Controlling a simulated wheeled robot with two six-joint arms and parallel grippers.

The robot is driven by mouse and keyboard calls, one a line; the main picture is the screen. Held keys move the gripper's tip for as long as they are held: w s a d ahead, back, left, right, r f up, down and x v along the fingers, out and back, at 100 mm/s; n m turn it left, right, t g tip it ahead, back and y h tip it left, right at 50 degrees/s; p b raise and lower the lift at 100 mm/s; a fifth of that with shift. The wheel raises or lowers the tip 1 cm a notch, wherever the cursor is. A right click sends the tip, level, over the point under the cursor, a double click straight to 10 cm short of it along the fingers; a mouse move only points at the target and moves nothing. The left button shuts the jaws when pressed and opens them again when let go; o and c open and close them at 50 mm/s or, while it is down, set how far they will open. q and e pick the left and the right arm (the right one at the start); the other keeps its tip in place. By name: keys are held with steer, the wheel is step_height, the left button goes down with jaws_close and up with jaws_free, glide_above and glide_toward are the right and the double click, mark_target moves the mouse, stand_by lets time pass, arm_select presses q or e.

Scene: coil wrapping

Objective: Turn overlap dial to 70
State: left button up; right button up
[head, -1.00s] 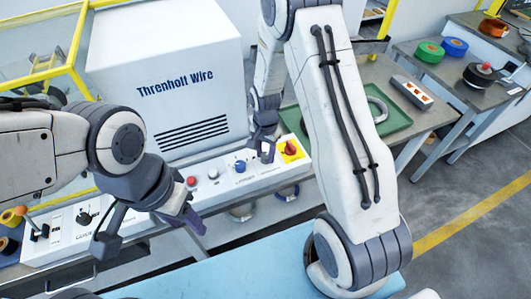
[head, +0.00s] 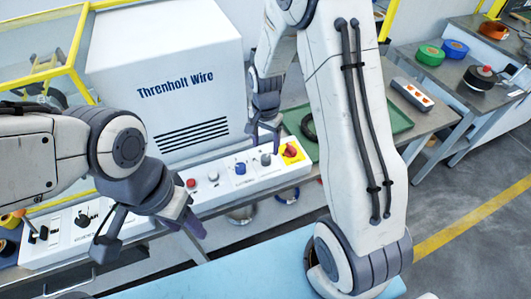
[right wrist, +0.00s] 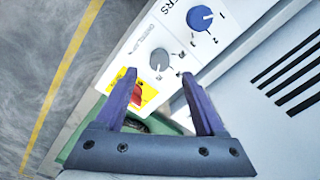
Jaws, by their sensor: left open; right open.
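The overlap dial is a grey knob (right wrist: 160,59) on the white control panel (right wrist: 127,62), with printed marks around it. It also shows in the head view (head: 266,159), between a blue dial and the red-and-yellow switch. My right gripper (head: 263,138) is open above the panel near the grey knob. In the right wrist view its fingertips (right wrist: 158,74) are apart, with the knob beyond the gap between them and nothing held. The knob's exact setting is too small to read. My left gripper (head: 190,220) is open and empty by the panel's front edge.
The blue dial (right wrist: 200,18) is beside the grey knob. The red-and-yellow switch (head: 291,151) is at the panel's right end. A red button (head: 191,183) is further left. The white machine housing (head: 165,75) rises behind. A green tray (head: 392,122) lies to the right.

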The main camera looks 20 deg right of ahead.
mark_target(264, 158)
step_height(264, 158, up, 4)
steer(key=shift+r, duration=0.25)
stand_by(0.4)
steer(key=s+a+r+n, duration=0.8)
steer(key=s+a+n, duration=0.1)
steer(key=s+a, duration=0.3)
steer(key=s+a+r+n+y, duration=0.1)
steer(key=s+a+r+n, duration=0.1)
steer(key=s+n, duration=0.6)
steer(key=s, duration=0.4)
steer(key=shift+n, duration=0.3)
steer(key=shift+c, duration=0.4)
